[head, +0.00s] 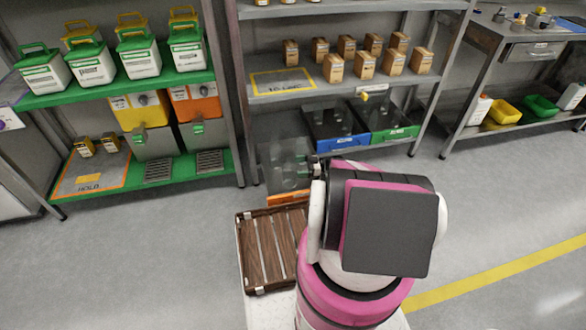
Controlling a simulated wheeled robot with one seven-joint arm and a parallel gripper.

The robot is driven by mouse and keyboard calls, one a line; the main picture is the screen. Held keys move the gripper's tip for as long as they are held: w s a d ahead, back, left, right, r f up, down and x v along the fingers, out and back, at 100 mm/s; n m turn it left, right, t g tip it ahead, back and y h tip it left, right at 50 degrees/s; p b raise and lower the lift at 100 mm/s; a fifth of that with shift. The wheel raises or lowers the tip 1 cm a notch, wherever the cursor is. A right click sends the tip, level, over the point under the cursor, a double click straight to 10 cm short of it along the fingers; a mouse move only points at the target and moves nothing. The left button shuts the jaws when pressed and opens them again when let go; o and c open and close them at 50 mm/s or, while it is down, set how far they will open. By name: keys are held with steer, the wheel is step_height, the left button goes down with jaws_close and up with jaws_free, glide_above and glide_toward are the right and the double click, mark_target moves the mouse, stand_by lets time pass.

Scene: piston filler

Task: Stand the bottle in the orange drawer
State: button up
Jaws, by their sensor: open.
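The orange drawer (288,199) is pulled out below the middle shelf, left of the blue drawer. It has see-through sides, and grey shapes that may be bottles show faintly inside it. My arm hides its right end. My gripper (316,165) shows only as a small dark part at the drawer's right side, mostly hidden behind my arm; it is open. I see no bottle between its fingers, though the view there is poor. Which bottle is the task's one I cannot tell.
The blue drawer (342,144) and the green drawer (395,134) hold dark bottles. A brown slatted tray (259,214) stands empty in front of the orange drawer. Shelf posts (236,110) stand left of the drawers. The floor to the right is clear.

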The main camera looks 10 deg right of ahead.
steer(key=shift+s+d, duration=0.15)
steer(key=shift+d, duration=1.15)
